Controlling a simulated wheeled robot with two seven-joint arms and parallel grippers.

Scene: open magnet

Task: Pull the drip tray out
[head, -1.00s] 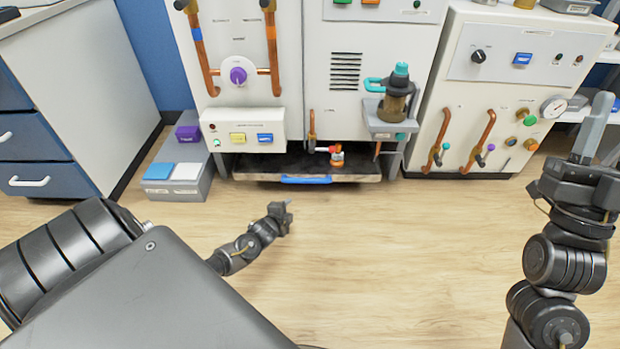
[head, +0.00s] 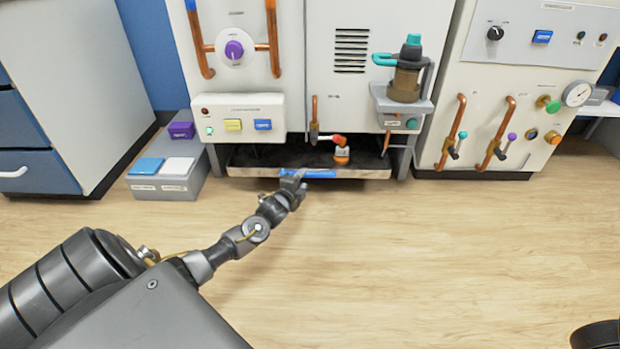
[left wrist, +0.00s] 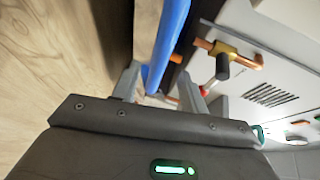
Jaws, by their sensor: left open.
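The drip tray (head: 258,163) is a dark, shallow tray low under the white cabinet, close to the floor. Its blue handle (head: 318,174) runs along the front edge. In the left wrist view the blue handle (left wrist: 166,48) passes between the two open fingers of my left gripper (left wrist: 160,88). Whether a finger touches the handle I cannot tell. My right gripper is out of view.
A grey box (head: 168,180) sits on the floor to the left. A bottle (head: 406,75) stands on a bracket above. The wooden floor in front is clear.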

